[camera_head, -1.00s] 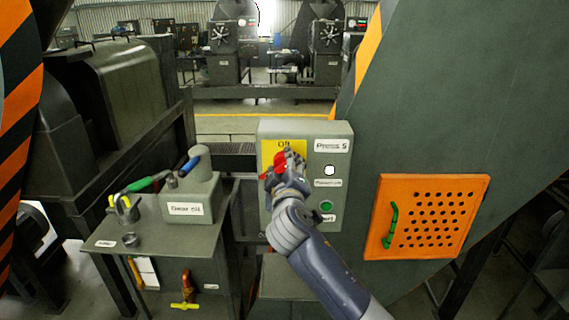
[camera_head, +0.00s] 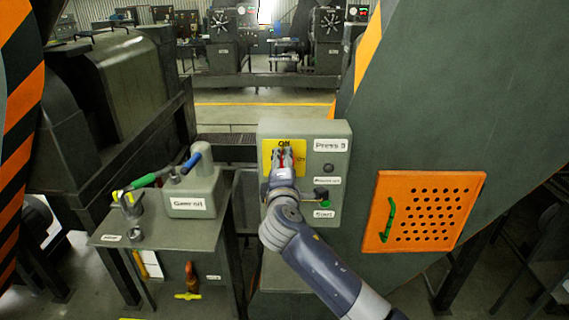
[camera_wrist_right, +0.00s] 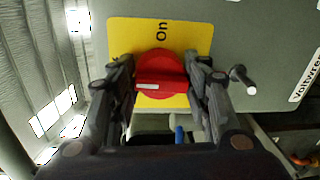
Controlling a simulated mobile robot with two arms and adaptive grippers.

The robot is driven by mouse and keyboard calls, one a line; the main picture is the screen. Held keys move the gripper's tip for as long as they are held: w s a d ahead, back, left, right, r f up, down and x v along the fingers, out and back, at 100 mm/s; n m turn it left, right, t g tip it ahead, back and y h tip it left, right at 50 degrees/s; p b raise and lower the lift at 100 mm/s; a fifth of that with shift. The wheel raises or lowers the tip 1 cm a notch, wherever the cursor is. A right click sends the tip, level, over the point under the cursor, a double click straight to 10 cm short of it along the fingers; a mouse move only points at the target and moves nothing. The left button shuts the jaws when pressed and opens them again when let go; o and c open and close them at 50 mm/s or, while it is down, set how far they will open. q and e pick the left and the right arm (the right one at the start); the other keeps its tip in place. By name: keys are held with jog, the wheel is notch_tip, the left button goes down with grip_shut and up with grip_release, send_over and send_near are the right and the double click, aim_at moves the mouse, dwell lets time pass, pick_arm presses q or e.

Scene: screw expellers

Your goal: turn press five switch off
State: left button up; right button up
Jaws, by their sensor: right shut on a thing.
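The grey Press 5 switch box (camera_head: 305,220) stands upright in the middle of the head view. A yellow plate marked "On" (camera_wrist_right: 195,35) is on its face. The red rotary switch (camera_wrist_right: 158,62) sits on this plate, and its raised handle lies crosswise in the wrist view. My right gripper (camera_wrist_right: 160,82) is shut on the handle, one finger at each end. In the head view my right gripper (camera_head: 284,164) hides most of the switch. The round lamp (camera_head: 328,169) on the box is dark. My left gripper is not in view.
A green start button (camera_head: 326,204) is low on the box. An orange perforated door (camera_head: 425,212) with a green handle is at right.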

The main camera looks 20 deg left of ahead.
jog(key=shift+r+n, duration=0.3)
jog(key=shift+n, duration=0.1)
jog(key=o, duration=0.8)
jog(key=shift+o, duration=1.3)
jog(key=shift+w, duration=0.1)
jog(key=shift+f, duration=0.2)
jog(key=shift+s, duration=0.55)
jog(key=v, duration=1.1)
jog(key=shift+d, duration=0.15)
jog(key=shift+w, duration=0.1)
